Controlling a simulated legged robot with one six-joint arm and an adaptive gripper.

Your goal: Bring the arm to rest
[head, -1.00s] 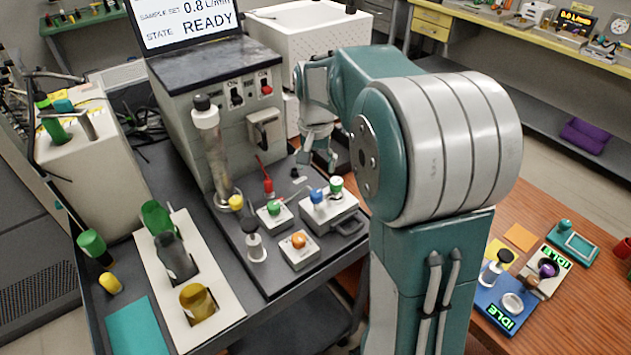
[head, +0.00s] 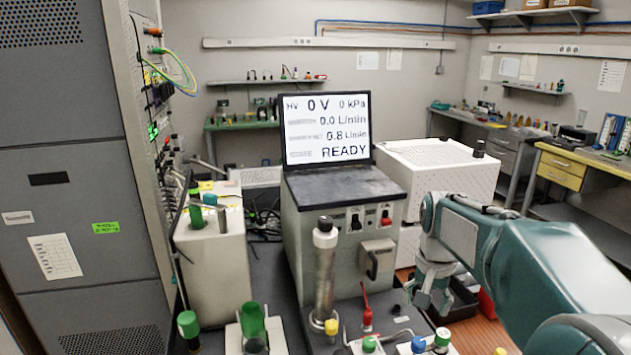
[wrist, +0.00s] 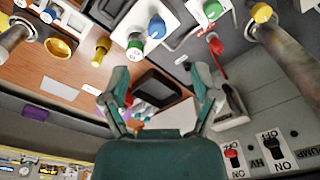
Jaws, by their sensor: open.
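My gripper (head: 432,300) hangs from my teal arm to the right of the grey classifier unit (head: 335,262) in the head view. In the wrist view my gripper (wrist: 163,98) has its two fingers spread apart, with nothing between them. The screen (head: 326,130) on top of the unit reads 0 V, 0 kPa and READY.
A metal cylinder (head: 324,275) with a white top stands in front of the unit. Coloured knobs (head: 418,344) line the bench's front. A green bottle (head: 253,322) stands at lower left. A white perforated box (head: 440,172) sits behind my arm. A tall grey cabinet (head: 75,230) fills the left.

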